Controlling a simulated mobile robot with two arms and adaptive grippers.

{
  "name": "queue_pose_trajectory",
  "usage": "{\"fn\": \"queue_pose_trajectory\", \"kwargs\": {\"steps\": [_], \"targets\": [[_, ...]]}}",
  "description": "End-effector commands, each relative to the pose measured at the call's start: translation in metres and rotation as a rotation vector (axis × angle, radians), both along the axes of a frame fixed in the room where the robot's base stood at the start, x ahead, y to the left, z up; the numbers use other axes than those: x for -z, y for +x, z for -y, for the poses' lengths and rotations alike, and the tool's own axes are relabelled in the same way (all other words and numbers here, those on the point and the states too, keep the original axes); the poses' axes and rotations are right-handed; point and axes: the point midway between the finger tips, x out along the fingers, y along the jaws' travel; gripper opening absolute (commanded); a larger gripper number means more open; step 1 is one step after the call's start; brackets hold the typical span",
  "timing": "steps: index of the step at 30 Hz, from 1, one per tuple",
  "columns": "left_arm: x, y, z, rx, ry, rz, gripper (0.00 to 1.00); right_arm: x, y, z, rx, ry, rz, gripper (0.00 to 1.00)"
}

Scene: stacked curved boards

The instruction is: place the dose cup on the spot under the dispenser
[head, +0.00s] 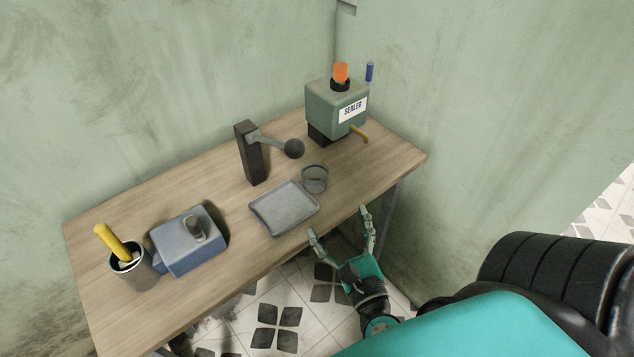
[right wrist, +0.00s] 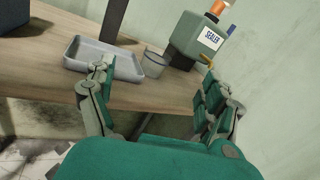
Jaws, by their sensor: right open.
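The dose cup, a small grey see-through cup (head: 315,179), stands upright on the table, between the grey tray and the dispenser. It also shows in the right wrist view (right wrist: 154,64), beyond the space between my fingers. The dispenser (head: 334,108) is a green box on a dark base with a "SEALER" label, an orange top and a tan spout at its lower front. It also shows in the right wrist view (right wrist: 195,40). I cannot make out a marked spot under it. My right gripper (head: 338,220) is open and empty at the table's front edge, short of the cup. My left gripper is not in view.
A grey tray (head: 284,208) lies left of the cup. Behind it stands a dark post with a ball-ended lever (head: 252,153). A blue-grey box (head: 189,241) and a cup with a yellow handle (head: 130,272) stand at the left. Walls close the back and right.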

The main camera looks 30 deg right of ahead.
Motion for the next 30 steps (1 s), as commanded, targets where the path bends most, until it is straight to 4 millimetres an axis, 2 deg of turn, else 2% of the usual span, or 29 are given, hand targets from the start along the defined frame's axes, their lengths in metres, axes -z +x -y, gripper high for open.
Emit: {"fn": "queue_pose_trajectory", "kwargs": {"steps": [2,5,18,22,30], "targets": [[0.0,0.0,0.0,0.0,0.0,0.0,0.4,0.005,-0.001,0.005,0.024,0.122,0.018,0.85],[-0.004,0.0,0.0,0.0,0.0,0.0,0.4,0.005,0.005,0.01,0.036,0.185,0.031,0.85],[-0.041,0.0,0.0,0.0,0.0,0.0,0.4,0.003,0.09,0.037,0.034,0.183,0.03,0.85],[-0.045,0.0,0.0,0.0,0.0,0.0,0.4,0.006,0.107,0.042,0.034,0.182,0.029,0.85],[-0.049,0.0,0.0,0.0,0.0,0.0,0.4,0.009,0.128,0.046,0.033,0.181,0.028,0.85]]}}
